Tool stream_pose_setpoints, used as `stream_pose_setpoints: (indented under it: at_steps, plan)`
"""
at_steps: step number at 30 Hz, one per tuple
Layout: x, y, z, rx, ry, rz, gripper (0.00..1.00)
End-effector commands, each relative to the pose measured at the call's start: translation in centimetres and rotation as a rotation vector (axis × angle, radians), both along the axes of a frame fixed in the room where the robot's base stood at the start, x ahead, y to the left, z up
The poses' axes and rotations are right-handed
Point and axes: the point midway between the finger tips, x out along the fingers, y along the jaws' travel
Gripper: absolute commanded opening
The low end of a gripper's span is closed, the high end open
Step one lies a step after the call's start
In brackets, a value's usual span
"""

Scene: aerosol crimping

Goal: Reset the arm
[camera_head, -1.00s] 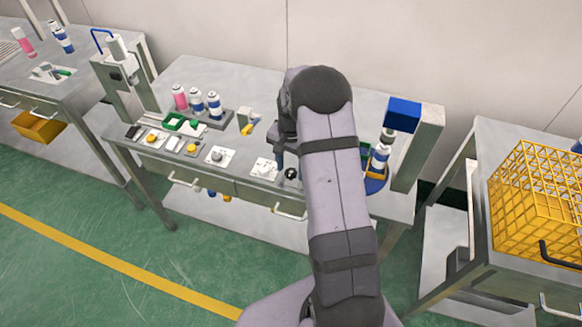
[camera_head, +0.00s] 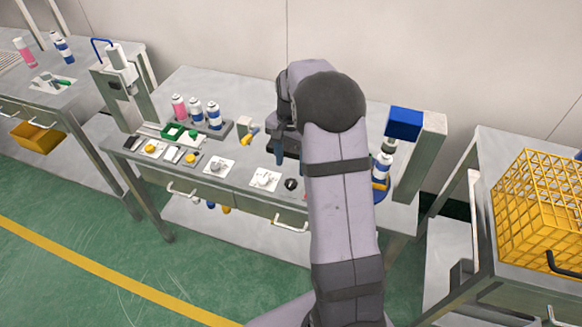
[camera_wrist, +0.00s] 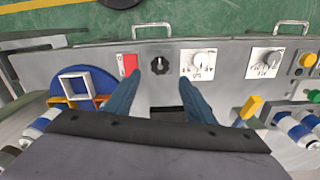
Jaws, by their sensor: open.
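My gripper (camera_head: 290,155) is above the middle workbench, towards its right half, and partly hidden by my own arm. In the wrist view my gripper (camera_wrist: 160,88) shows two blue fingers spread apart with nothing between them. Below and beyond the fingers are a black knob (camera_wrist: 160,62) and a red switch (camera_wrist: 130,64) on the bench's front strip. A white dial panel (camera_wrist: 198,62) lies just to the right of the knob in that view. No object is held.
A crimping station with a blue head (camera_head: 402,121) stands right of my arm, with a can (camera_head: 382,165) under it. Several cans stand in a rack (camera_head: 226,127). A green tray (camera_head: 172,133) and a press (camera_head: 122,90) are left. A yellow basket (camera_head: 535,205) stands right.

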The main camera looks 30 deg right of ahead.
Motion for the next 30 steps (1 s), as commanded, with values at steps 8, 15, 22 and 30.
stream_pose_setpoints:
  at_steps: [8, 15, 22, 30]
  plan:
    - [0.0, 0.0, 0.1, 0.000, 0.000, 0.000, 0.50]
    - [0.0, 0.0, 0.0, 0.000, 0.000, 0.027, 0.50]
    - [0.9, -0.3, 0.0, -0.015, -0.035, 0.217, 0.50]
    - [-6.9, 2.1, -5.4, 0.051, 0.084, 0.527, 0.50]
